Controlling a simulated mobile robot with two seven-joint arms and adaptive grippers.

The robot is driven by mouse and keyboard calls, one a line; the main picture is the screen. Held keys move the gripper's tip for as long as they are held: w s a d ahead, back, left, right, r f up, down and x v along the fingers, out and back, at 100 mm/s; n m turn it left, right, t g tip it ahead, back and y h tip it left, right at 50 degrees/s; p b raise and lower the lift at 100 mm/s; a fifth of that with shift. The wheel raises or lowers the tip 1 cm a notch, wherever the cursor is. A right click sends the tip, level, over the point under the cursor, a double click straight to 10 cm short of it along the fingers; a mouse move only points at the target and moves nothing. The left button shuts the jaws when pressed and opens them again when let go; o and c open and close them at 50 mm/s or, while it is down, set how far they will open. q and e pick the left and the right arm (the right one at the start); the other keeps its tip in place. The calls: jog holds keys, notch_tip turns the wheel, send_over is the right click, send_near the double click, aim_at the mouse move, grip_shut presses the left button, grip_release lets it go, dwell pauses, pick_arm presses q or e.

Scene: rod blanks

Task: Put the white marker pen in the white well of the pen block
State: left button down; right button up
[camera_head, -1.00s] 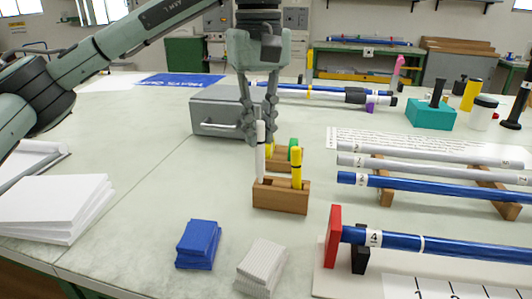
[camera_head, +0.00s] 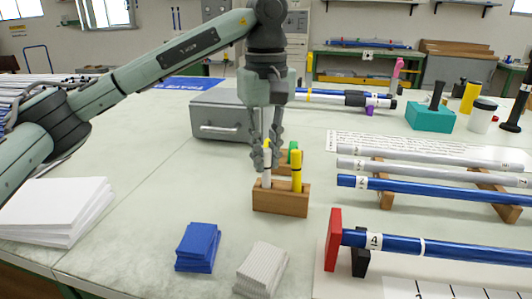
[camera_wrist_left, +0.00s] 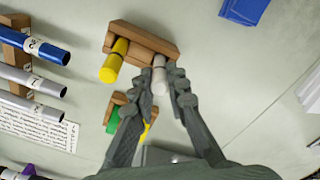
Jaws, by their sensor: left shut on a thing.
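The wooden pen block (camera_head: 281,201) stands in the middle of the table. The white marker pen (camera_head: 266,181) is upright at its left end, its lower part sunk behind the block's top edge, in line with the left well. My left gripper (camera_head: 266,160) points down and is shut around the pen's upper part. In the left wrist view, the fingertips (camera_wrist_left: 162,84) close around the white pen (camera_wrist_left: 159,68) at one end of the block (camera_wrist_left: 146,38). The well's colour is hidden. A yellow marker (camera_head: 296,172) stands in the block's right end. My right gripper is not in view.
A second wooden block (camera_wrist_left: 121,98) with green (camera_head: 294,150) and yellow pens stands just behind. Blue pads (camera_head: 198,246) and grey pads (camera_head: 262,267) lie in front. Racked rods (camera_head: 430,190) lie to the right; a grey drawer box (camera_head: 215,117) stands behind left.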

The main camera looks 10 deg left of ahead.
pick_arm(q)
jog(key=c, duration=1.5)
grip_release()
jog(key=shift+f, duration=0.1)
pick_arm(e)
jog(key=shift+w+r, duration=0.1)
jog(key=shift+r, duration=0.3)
pick_arm(q)
jog(key=shift+r, duration=0.25)
notch_tip(320, 180, up, 11)
jog(key=shift+f+p, duration=0.2)
jog(key=shift+p, duration=0.65)
jog(key=shift+r, duration=0.65)
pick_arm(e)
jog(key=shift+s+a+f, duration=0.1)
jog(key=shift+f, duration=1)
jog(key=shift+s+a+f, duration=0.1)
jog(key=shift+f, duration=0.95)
